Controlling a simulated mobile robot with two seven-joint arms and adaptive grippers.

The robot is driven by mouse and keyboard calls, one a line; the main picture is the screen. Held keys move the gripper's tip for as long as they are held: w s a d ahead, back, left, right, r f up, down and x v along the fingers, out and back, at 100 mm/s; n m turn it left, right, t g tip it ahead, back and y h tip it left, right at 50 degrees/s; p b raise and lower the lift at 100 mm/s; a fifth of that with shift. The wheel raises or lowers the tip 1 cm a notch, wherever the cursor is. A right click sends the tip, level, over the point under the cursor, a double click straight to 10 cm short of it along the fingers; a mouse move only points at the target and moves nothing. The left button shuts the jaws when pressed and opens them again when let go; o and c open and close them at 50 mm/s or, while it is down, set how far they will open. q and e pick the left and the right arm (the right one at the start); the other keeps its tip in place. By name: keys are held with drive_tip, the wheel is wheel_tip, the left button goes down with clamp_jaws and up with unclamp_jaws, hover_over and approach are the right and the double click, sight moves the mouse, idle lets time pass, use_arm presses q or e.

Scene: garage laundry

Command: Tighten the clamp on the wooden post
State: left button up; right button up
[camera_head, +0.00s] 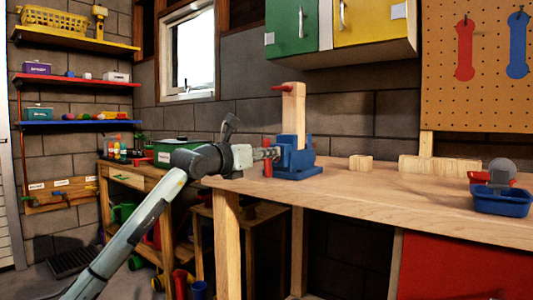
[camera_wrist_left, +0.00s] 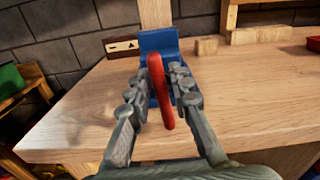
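The blue clamp (camera_head: 297,157) stands on the near left part of the workbench, with the upright wooden post (camera_head: 294,112) in it. The clamp (camera_wrist_left: 158,41) and the lower post (camera_wrist_left: 155,12) also show in the left wrist view. The clamp's red handle bar (camera_head: 267,160) is on its left side. My left gripper (camera_head: 268,153) reaches it from the left. In the left wrist view, the red handle (camera_wrist_left: 160,92) runs upright, slightly tilted, between the two fingers, with small gaps seeming to show beside it. My right gripper is out of view.
The wooden workbench (camera_head: 350,190) has clear room right of the clamp. Wooden blocks (camera_head: 361,162) lie along its back, and a blue tray (camera_head: 501,201) sits at right. A red peg (camera_head: 282,88) sticks out near the post's top. Cabinets (camera_head: 371,24) hang above.

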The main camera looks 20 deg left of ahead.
use_arm(q)
clamp_jaws()
drive_tip(key=shift+m, duration=0.4)
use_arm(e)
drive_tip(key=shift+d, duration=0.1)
